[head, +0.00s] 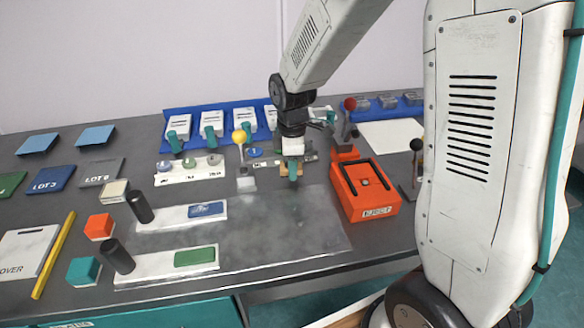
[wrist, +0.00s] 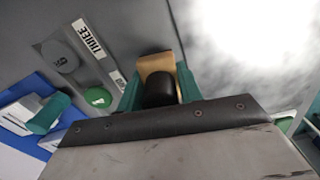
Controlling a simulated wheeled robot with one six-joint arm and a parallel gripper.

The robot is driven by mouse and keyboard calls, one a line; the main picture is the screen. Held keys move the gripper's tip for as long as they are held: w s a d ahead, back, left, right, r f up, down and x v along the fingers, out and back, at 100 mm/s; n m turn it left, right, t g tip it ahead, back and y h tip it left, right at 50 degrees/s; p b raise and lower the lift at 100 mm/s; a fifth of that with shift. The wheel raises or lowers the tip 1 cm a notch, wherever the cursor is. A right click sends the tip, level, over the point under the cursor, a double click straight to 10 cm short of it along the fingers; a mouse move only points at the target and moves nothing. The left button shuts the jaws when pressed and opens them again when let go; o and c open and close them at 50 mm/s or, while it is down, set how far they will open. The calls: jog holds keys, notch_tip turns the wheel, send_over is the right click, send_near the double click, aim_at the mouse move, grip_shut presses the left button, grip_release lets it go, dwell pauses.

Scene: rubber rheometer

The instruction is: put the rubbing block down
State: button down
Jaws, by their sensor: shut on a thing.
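The rubbing block is a tan block with a black rounded grip; in the wrist view its tan part (wrist: 155,63) shows beyond the teal fingers. My gripper (wrist: 158,92) is shut on the black grip. In the head view my gripper (head: 292,174) points down near the back edge of the grey smeared plate, and a sliver of the tan block (head: 284,169) shows beside the fingers. The block's underside is hidden, so I cannot tell whether it touches the surface.
An orange-red box (head: 364,192) with a black handle stands close to the right. A yellow-knobbed lever (head: 239,137) stands close to the left. A white strip with round samples (head: 190,170) lies further left. The grey plate (head: 270,235) in front is clear.

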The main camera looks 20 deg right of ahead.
jog(key=shift+f, duration=0.55)
jog(key=shift+f, duration=0.65)
jog(key=c, duration=0.9)
grip_release()
